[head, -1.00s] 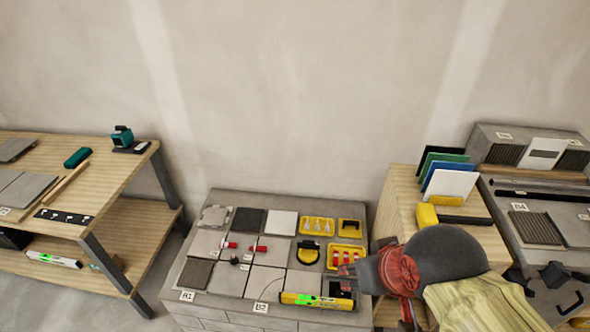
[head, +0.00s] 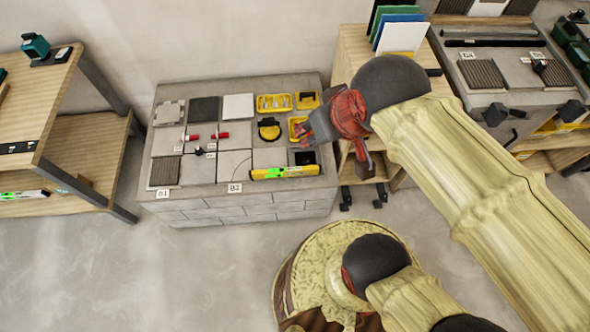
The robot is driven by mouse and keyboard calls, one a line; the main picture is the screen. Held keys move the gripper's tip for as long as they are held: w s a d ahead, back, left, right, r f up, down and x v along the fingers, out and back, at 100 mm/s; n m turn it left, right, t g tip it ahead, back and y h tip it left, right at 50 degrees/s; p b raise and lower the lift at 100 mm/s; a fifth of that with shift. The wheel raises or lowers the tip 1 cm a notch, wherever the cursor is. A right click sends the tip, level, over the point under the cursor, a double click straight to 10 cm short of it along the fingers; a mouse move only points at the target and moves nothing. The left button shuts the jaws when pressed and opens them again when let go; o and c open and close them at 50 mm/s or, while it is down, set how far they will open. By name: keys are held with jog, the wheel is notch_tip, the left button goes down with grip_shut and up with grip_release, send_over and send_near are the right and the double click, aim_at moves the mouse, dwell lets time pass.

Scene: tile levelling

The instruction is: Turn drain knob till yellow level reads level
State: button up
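The yellow level (head: 285,172) lies along the front right edge of the tiled block, with bright green patches on its face. Its bubble is too small to read. A dark square (head: 304,157), perhaps the drain, sits just behind its right part; no knob can be made out there. A small black knob-like piece (head: 199,151) stands among the left tiles. My gripper (head: 306,136) is over the block's right side, above and behind the dark square, pointing left. It partly covers a yellow tray (head: 296,126). Its fingers are too small to judge, and no held object shows.
The grey block (head: 210,203) carries tiles, two red-and-white pieces (head: 220,135), a round yellow-black tool (head: 269,129) and a yellow tray (head: 273,103). A wooden bench (head: 60,110) stands left. A wooden stand (head: 352,50) with coloured panels is close on the right. Floor in front is clear.

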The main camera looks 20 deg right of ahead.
jog(key=shift+c, duration=0.5)
jog(key=n+g+p, duration=0.5)
jog(key=n+g, duration=0.1)
jog(key=n, duration=0.3)
send_over(306, 161)
notch_tip(306, 161, down, 55)
jog(key=shift+s+a+f, duration=0.1)
jog(key=shift+f, duration=0.1)
notch_tip(306, 161, down, 8)
jog(key=shift+r+b, duration=0.25)
jog(key=shift+b, duration=0.95)
